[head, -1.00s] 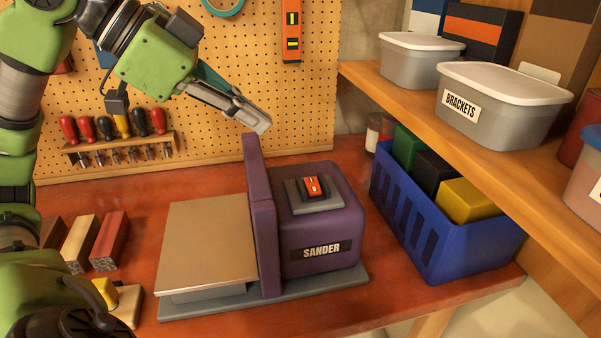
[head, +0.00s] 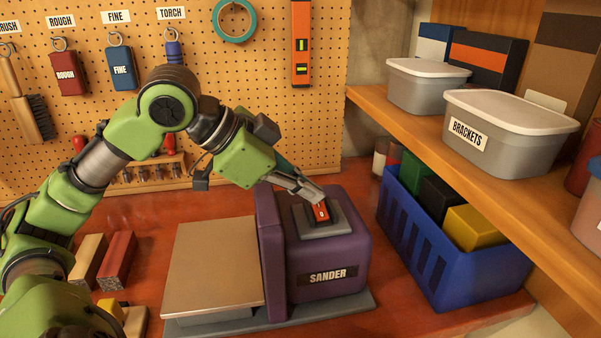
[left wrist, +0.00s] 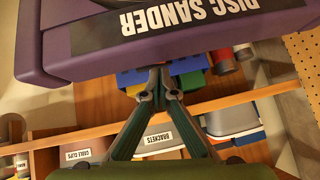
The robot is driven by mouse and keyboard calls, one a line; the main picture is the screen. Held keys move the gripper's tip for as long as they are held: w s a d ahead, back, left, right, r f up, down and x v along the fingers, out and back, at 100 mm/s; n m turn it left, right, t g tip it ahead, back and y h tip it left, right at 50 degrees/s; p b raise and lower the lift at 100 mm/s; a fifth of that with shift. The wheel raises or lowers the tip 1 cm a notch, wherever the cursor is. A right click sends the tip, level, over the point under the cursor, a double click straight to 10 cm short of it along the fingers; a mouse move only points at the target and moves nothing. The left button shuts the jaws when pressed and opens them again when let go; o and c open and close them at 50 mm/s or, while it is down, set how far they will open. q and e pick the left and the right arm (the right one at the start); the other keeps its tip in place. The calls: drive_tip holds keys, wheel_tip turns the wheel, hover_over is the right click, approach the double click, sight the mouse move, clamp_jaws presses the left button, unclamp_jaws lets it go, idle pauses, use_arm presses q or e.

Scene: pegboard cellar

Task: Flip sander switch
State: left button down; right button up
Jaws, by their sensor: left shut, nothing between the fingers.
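The purple sander (head: 350,245) stands on the red bench with its "SANDER" label facing me. Its red rocker switch (head: 321,213) sits on a grey plate (head: 334,230) on top. My left gripper (head: 316,197) is shut and empty, its tips right at the back edge of the switch; I cannot tell whether they touch it. The fingers partly cover the switch, so its position is unclear. In the left wrist view, the shut fingertips (left wrist: 158,74) show below the sander's upside-down "DISC SANDER" label (left wrist: 200,12); the switch is not visible there. My right gripper is not in view.
A flat metal table (head: 212,265) is on the sander's left. A blue crate (head: 425,250) with coloured boxes stands to its right, under a shelf holding a "BRACKETS" bin (head: 500,140). Wooden blocks (head: 117,258) lie at left. A pegboard with hanging tools is behind.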

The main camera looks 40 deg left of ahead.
use_arm(q)
drive_tip(key=shift+w+a+f, duration=0.1)
drive_tip(key=shift+a+f, duration=0.05)
drive_tip(key=shift+f, duration=0.4)
